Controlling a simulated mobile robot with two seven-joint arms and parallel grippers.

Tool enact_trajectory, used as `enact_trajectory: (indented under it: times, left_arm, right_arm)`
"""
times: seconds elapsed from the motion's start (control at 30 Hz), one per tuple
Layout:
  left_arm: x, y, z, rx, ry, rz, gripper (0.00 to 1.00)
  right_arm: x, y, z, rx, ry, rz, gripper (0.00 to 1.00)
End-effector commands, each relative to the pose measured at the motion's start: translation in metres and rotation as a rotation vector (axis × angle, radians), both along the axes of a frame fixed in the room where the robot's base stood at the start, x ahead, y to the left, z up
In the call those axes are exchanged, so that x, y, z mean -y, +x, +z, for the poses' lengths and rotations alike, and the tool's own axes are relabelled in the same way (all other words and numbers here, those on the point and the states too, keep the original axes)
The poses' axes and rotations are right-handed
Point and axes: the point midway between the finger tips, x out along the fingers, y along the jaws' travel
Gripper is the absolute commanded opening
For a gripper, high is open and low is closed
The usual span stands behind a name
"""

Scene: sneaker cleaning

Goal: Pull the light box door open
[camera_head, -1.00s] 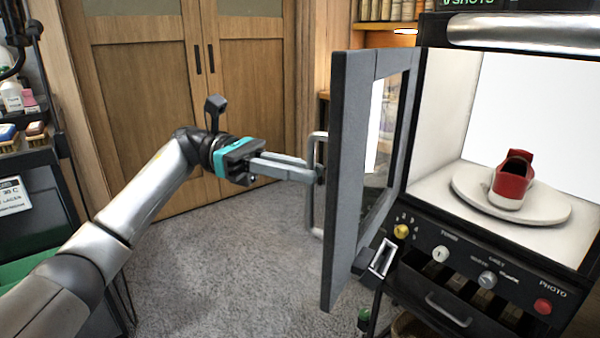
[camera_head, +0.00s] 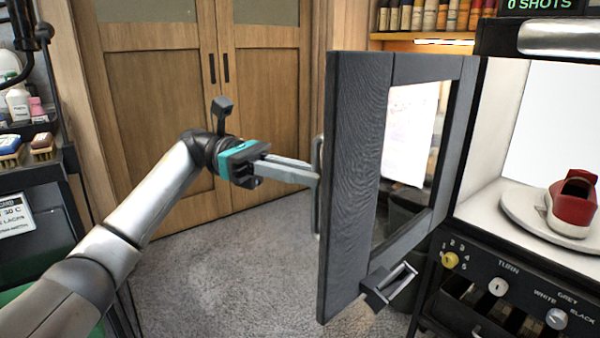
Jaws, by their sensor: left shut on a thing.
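The light box door (camera_head: 352,180) is dark grey with a window and stands swung open, its hinge side toward the box on the right. Its metal handle (camera_head: 317,215) is on the door's far-left face. My left gripper (camera_head: 314,179) reaches in from the left and is shut on the handle; its fingertips are partly hidden by the door's edge. The light box (camera_head: 545,120) has a bright white inside, with a red sneaker (camera_head: 573,208) on a white round turntable (camera_head: 520,215). My right gripper is not in view.
A control panel (camera_head: 520,290) with knobs lies below the box opening. A latch-like bracket (camera_head: 388,287) sticks out from the door's lower part. A shelf with bottles (camera_head: 430,16) is behind. Wooden cabinet doors (camera_head: 270,110) stand at the back.

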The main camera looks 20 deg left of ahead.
Motion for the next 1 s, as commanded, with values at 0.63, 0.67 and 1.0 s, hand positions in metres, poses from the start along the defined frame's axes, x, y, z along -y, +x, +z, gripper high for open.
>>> enact_trajectory:
  times: [0.63, 0.67, 1.0]
  left_arm:
    - [0.0011, 0.006, -0.0008, -0.004, -0.003, 0.025, 0.45]
    - [0.0011, 0.0059, -0.0008, -0.004, -0.003, 0.025, 0.45]
    - [0.0008, 0.0048, -0.0003, -0.002, -0.003, 0.023, 0.45]
  right_arm:
    - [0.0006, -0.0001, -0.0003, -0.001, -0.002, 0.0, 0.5]
    - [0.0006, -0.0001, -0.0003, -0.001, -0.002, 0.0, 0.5]
    - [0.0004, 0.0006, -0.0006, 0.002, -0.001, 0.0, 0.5]
